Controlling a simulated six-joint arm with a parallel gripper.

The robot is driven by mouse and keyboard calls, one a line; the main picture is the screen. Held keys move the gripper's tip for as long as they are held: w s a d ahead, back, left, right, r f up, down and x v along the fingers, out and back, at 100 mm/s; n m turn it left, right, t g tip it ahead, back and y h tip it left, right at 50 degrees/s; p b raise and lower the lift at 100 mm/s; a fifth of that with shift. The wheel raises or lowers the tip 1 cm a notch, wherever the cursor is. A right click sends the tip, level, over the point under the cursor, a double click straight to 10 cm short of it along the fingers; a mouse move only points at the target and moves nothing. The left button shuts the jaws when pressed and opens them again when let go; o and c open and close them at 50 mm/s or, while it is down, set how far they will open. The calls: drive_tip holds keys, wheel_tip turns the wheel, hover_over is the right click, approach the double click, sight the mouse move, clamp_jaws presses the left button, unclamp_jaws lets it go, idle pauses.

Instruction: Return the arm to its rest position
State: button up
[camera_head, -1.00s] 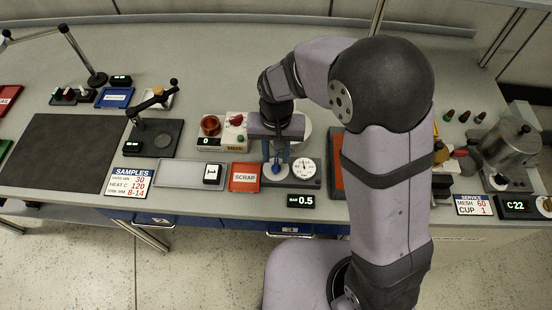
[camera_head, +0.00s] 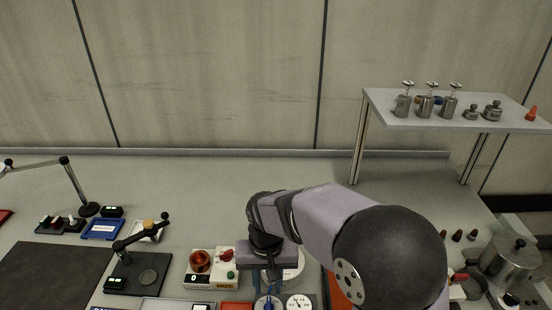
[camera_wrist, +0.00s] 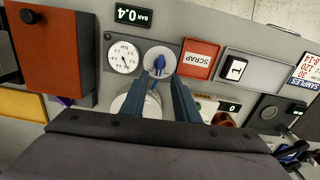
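My arm reaches over the bench, and my gripper (camera_head: 269,289) points down above the pump station with the round gauge (camera_head: 299,302). In the wrist view my gripper (camera_wrist: 162,84) has its two blue-grey fingers apart, with a gap between them. A blue valve knob (camera_wrist: 159,64) on a round pale base shows just past the fingertips; I cannot tell whether they touch it. The gauge (camera_wrist: 122,55) is beside it, and the display (camera_wrist: 132,17) reads BAR 0.4. A white round part (camera_wrist: 130,103) is partly hidden behind a finger.
A red SCRAP tray (camera_wrist: 198,58) and a grey tray (camera_wrist: 262,70) lie beside the valve. An orange-red block (camera_wrist: 52,52) stands on its other side. In the head view, a raised shelf (camera_head: 455,121) with metal vessels stands back right. The rear bench is mostly clear.

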drive_tip(key=shift+w+a+n, duration=0.1)
drive_tip(key=shift+w+n, duration=0.1)
drive_tip(key=shift+n, duration=0.2)
drive_tip(key=s+f, duration=0.1)
drive_tip(key=s+d+f+n, duration=0.1)
drive_tip(key=s+f+n, duration=0.1)
drive_tip(key=shift+s+d, duration=0.2)
drive_tip(key=shift+d, duration=0.15)
drive_tip(key=shift+n+g+h, duration=0.3)
drive_tip(key=shift+n+g, duration=0.2)
drive_tip(key=shift+n, duration=0.2)
drive_tip(key=s+d, duration=0.2)
drive_tip(key=s+d+f, duration=0.1)
drive_tip(key=s+d, duration=0.1)
drive_tip(key=s, duration=0.1)
drive_tip(key=shift+s+f, duration=0.1)
drive_tip(key=s+d+r+m, duration=0.1)
drive_tip(key=d+m, duration=0.1)
drive_tip(key=d, duration=0.4)
drive_tip(key=s+d+r+m+t, duration=0.1)
drive_tip(key=s+d+r+m, duration=0.1)
drive_tip(key=d, duration=0.4)
drive_tip(key=shift+s+r+m, duration=0.15)
drive_tip(key=shift+s+m, duration=0.05)
drive_tip(key=shift+m, duration=0.2)
